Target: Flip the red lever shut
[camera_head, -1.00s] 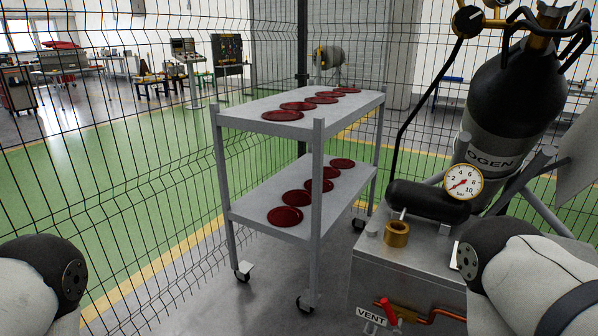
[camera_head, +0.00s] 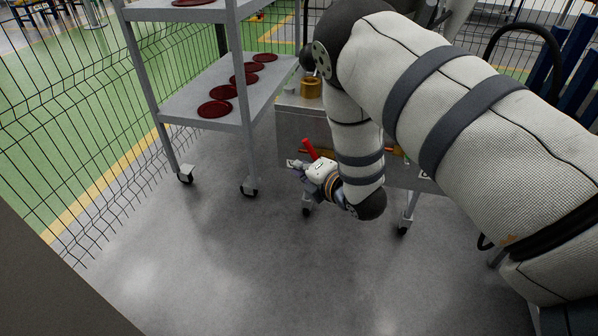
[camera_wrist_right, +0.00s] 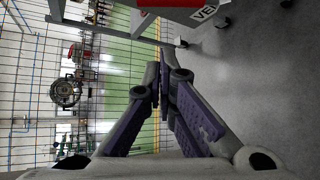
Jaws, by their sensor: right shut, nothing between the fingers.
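The red lever (camera_head: 309,148) stands out from the front of the grey metal box (camera_head: 300,124), tilted up and to the left in the head view. My right gripper (camera_head: 294,164) is by the front of the box, just below and left of the lever. Its dark fingers show in the right wrist view (camera_wrist_right: 162,82), shut with nothing between them. A red piece, likely the lever (camera_wrist_right: 146,14), shows at the top of the wrist view, apart from the fingertips. The VENT label (camera_wrist_right: 204,13) is there too. My right arm hides much of the box. My left gripper is out of view.
A grey two-shelf trolley (camera_head: 183,113) with dark red discs (camera_head: 214,109) stands left of the box. A brass fitting (camera_head: 311,87) sits on the box top. Wire fence (camera_head: 60,130) runs along the left. The floor (camera_head: 240,250) in front is clear.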

